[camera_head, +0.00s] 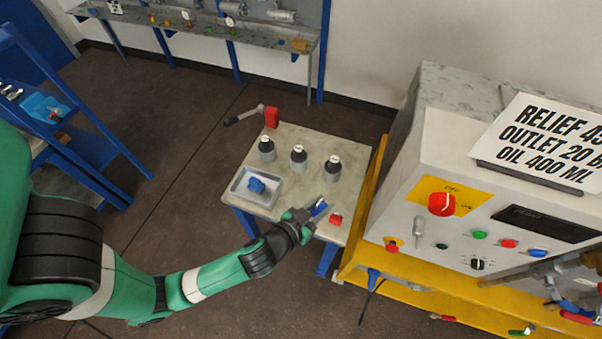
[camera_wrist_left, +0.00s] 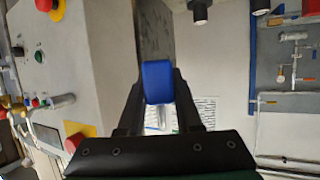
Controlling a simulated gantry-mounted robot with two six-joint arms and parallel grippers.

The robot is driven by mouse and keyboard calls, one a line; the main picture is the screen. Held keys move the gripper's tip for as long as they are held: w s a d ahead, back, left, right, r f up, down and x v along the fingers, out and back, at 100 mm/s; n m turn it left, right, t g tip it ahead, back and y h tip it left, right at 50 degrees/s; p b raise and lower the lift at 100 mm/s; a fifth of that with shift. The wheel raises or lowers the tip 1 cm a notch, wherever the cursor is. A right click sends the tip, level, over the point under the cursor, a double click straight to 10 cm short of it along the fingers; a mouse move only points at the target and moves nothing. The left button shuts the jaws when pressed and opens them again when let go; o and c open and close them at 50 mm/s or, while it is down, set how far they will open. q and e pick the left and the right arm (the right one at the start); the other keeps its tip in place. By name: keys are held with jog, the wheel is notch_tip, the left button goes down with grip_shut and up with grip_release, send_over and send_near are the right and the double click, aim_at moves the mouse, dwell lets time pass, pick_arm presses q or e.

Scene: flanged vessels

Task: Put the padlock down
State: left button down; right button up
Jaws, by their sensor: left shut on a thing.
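My left gripper (camera_head: 308,214) is over the front edge of the small table (camera_head: 300,201), near its front right corner. It is shut on a blue padlock (camera_head: 320,207), which sticks out past the fingertips. In the left wrist view the padlock's blue body (camera_wrist_left: 158,82) sits between the two dark fingers, with a pale shackle-like part on the gripper's side. Whether the padlock touches the tabletop cannot be told. My right gripper is not in view.
On the table, a grey tray (camera_head: 241,194) holds a blue item (camera_head: 257,186). A red item (camera_head: 336,219) lies right of my gripper. A grey-and-yellow control cabinet (camera_head: 399,207) stands close on the right.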

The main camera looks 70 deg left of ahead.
pick_arm(q)
jog(key=s+a+f+n+g+y+b, duration=0.1)
jog(key=s+a+f+n+y+b, duration=0.1)
jog(key=s, duration=0.5)
jog(key=s+a+f+n+g+y+b, duration=0.2)
jog(key=s+a+f+b, duration=0.2)
jog(key=s+a+f, duration=0.3)
jog(key=shift+s, duration=0.45)
jog(key=b, duration=0.4)
send_over(300, 206)
jog(key=f, duration=0.9)
jog(key=shift+s+f, duration=0.1)
jog(key=shift+s, duration=0.25)
jog(key=shift+w+f, duration=0.1)
jog(key=shift+w, duration=0.15)
jog(key=shift+w+f+b, duration=0.15)
jog(key=shift+f+b, duration=0.85)
jog(key=shift+f, duration=0.75)
jog(key=shift+f, duration=0.1)
